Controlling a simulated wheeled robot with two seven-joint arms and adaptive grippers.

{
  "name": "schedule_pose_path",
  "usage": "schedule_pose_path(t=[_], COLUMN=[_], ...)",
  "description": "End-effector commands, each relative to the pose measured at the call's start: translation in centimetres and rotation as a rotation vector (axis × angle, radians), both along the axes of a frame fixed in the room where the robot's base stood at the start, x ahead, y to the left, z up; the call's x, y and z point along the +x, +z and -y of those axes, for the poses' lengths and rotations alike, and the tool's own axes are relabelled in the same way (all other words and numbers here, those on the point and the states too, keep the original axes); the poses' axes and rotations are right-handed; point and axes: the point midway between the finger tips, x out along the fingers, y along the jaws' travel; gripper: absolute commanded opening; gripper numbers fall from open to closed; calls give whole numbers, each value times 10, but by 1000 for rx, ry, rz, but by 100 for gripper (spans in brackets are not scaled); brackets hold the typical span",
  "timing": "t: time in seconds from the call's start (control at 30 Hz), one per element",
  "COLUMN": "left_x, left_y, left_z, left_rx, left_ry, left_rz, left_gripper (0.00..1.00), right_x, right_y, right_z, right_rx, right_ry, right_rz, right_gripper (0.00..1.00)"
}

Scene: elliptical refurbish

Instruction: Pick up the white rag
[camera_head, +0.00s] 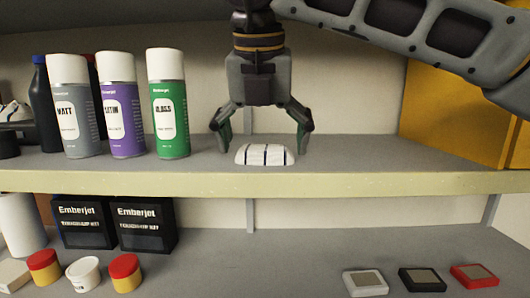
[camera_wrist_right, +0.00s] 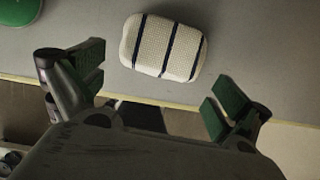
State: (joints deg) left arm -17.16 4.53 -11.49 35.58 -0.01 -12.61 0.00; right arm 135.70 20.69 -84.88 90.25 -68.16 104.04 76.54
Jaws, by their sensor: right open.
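The white rag (camera_head: 264,155) lies on the upper shelf (camera_head: 350,152) near its front edge. It is a folded pad with dark stripes. It also shows in the right wrist view (camera_wrist_right: 163,47), flat on the grey shelf and beyond the fingertips. My right gripper (camera_head: 262,140) points down over the rag with its fingers spread open, one to each side of it. In the right wrist view the gripper (camera_wrist_right: 152,92) has nothing between its green-padded fingers. My left gripper is not in view.
Grey, purple and green spray cans (camera_head: 167,105) stand left of the rag, with a dark bottle (camera_head: 44,110) behind. A yellow box (camera_head: 455,110) is at right. The lower shelf (camera_head: 240,270) holds dark Emberjet boxes (camera_head: 145,225), small jars (camera_head: 83,274) and several square pads (camera_head: 422,279).

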Motion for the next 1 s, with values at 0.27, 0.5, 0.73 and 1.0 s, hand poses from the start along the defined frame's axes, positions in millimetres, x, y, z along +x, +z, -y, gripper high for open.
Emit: schedule_pose_path(t=[0.27,0.5,0.73,1.0], left_x=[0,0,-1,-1], left_y=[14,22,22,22], left_z=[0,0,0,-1], left_rx=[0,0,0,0], left_ry=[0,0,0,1], left_rz=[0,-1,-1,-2], left_gripper=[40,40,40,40], right_x=[30,45,46,46], right_y=[2,-7,-11,-11], right_z=[2,4,4,4], right_rx=[0,-2,0,0], right_ry=[-2,-1,-1,-1], right_rz=[-2,-1,-1,-1], right_gripper=[100,100,100,100])
